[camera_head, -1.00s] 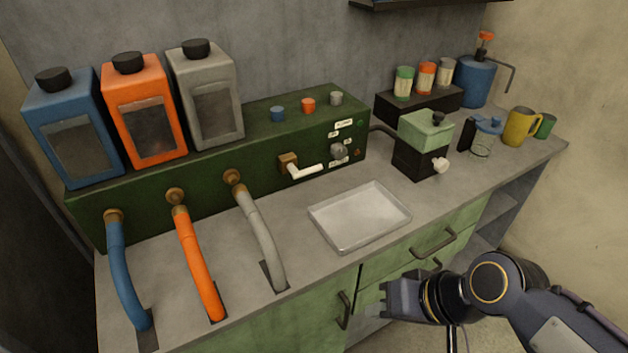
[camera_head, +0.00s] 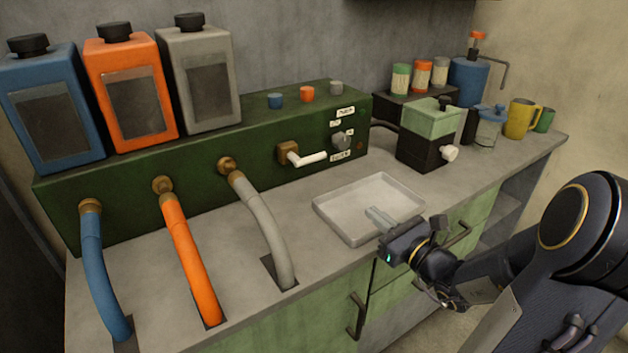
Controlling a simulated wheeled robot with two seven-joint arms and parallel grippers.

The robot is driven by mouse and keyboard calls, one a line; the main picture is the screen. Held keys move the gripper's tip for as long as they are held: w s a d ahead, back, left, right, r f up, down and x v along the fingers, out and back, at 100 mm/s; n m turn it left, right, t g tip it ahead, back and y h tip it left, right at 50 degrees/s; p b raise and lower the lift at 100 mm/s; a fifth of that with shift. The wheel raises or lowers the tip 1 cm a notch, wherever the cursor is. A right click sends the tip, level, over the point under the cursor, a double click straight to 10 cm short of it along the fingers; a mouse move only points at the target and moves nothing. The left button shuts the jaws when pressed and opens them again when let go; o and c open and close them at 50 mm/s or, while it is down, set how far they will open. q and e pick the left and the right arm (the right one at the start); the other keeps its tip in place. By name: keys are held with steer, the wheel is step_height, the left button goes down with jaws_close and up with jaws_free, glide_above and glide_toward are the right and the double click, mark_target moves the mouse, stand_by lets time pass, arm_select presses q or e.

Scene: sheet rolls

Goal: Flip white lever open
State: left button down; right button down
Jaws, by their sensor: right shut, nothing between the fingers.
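The white lever (camera_head: 308,160) sticks out from a brass fitting (camera_head: 287,152) on the front of the green machine box (camera_head: 250,180). It points to the right and lies nearly level. My right gripper (camera_head: 376,214) is over the front part of the white tray, below and to the right of the lever and apart from it. Its fingers are together with nothing between them. My left gripper does not show.
The white tray (camera_head: 348,200) lies on the counter below the lever. A grey knob (camera_head: 341,139) is right of the lever, and a grey hose (camera_head: 262,222) is to its left. A green-topped box (camera_head: 430,122) stands further right. Blue, orange and grey canisters stand at the back left.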

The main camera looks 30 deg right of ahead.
steer(key=shift+d+f+m+h, duration=0.25)
steer(key=shift+d+m+h, duration=0.15)
steer(key=shift+d+h, duration=0.1)
steer(key=w, duration=0.6)
steer(key=w+a, duration=0.1)
steer(key=w, duration=0.6)
steer(key=w+r, duration=0.1)
steer(key=w, duration=0.6)
steer(key=shift+a, duration=0.35)
steer(key=shift+b, duration=0.35)
steer(key=shift+r+n, duration=0.2)
steer(key=shift+n, duration=0.2)
